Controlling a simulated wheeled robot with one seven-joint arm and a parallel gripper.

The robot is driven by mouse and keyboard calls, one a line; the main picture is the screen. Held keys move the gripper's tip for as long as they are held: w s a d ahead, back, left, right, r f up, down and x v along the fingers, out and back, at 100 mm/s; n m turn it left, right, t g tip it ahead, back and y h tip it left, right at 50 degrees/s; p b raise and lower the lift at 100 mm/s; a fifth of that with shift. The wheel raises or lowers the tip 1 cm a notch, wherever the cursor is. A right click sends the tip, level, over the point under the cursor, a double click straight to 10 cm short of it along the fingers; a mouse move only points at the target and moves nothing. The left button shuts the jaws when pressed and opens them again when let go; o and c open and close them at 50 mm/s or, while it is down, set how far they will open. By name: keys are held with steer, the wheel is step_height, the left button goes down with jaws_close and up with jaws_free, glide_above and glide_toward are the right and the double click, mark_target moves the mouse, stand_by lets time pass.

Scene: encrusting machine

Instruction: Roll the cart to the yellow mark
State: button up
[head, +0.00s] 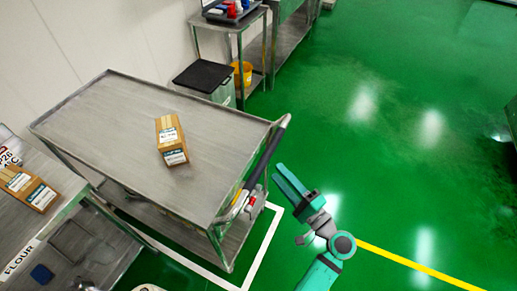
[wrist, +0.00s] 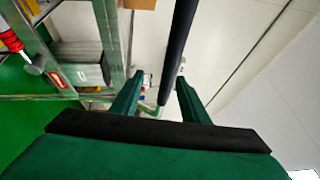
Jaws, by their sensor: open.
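The metal cart (head: 95,108) stands left of centre in the head view, with a box on its top. Its dark push handle (head: 268,155) runs along the cart's right end. My gripper (head: 281,178) is open just right of the handle. In the wrist view the dark handle bar (wrist: 178,50) shows between my two fingers (wrist: 160,85), which are apart and not closed on it. The yellow mark (head: 420,273) is a line on the green floor at the lower right. White floor lines (head: 262,247) run beside the cart's lower right corner.
A cardboard box (head: 171,139) lies on the cart top. A flour table (head: 62,232) stands close at left. A steel table (head: 228,22), a lidded grey bin (head: 203,78) and a yellow bucket (head: 242,72) stand behind.

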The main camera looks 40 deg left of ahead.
steer(key=w+a+r+g, duration=0.1)
steer(key=a+r, duration=0.2)
steer(key=a, duration=0.7)
steer(key=shift+w+a+r+n+y, duration=0.3)
steer(key=shift+a+r+n+y, duration=0.05)
steer(key=shift+n+y, duration=0.05)
jaws_close()
